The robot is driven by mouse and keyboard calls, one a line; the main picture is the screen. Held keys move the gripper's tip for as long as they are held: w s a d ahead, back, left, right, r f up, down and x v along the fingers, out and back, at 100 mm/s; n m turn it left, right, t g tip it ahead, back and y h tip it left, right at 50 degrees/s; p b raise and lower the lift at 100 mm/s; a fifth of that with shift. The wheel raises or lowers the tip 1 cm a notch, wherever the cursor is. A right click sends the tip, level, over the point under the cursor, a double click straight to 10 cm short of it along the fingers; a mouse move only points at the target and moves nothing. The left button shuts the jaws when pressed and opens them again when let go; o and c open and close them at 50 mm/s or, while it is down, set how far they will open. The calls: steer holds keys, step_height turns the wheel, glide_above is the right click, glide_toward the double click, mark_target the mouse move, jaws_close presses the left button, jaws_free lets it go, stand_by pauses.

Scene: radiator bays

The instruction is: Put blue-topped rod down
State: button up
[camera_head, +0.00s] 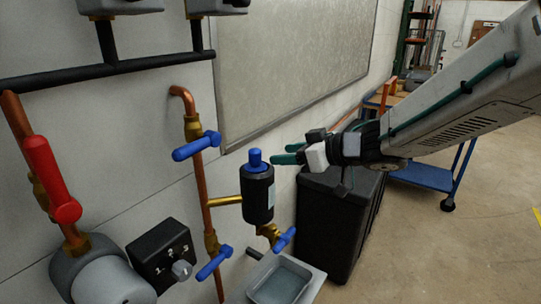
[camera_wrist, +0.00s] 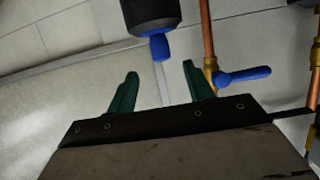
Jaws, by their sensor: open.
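The blue top of the rod (camera_head: 255,159) stands up from the black cylinder (camera_head: 257,195), which is fixed beside the copper pipe. The rest of the rod is hidden inside the cylinder, if it goes down there. In the wrist view the blue top (camera_wrist: 160,46) and black cylinder (camera_wrist: 150,14) appear inverted, with the blue top lying ahead of the gap between my fingers. My gripper (camera_head: 282,154) is open and empty, with green fingers just right of the blue top.
Blue valve handles (camera_head: 197,146) sit on the copper pipe (camera_head: 202,200) close to the cylinder. A grey tray (camera_head: 314,285) lies below. A black bin (camera_head: 318,225) stands under my gripper. A red-handled valve (camera_head: 50,178) and a numbered black box (camera_head: 162,252) are at left.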

steer(key=d+r+m+t+h, duration=0.2)
steer(key=d+m+h, duration=0.15)
steer(key=d, duration=0.35)
steer(key=d+r+m+t+h, duration=0.2)
steer(key=d+h, duration=0.3)
steer(key=d, duration=0.2)
steer(key=s+d+f+m+g+h, duration=0.1)
steer(key=s+d+m+g+h, duration=0.2)
steer(key=s+d, duration=0.35)
steer(key=s+a+f+m+g, duration=0.1)
steer(key=s+g, duration=0.3)
steer(key=s, duration=0.7)
steer(key=s+a+f+m+g, duration=0.1)
steer(key=s+f+g, duration=0.3)
steer(key=s, duration=0.8)
steer(key=shift+a+f, duration=0.2)
steer(key=shift+a, duration=0.2)
steer(key=shift+w+y, duration=0.1)
steer(key=shift+y, duration=0.15)
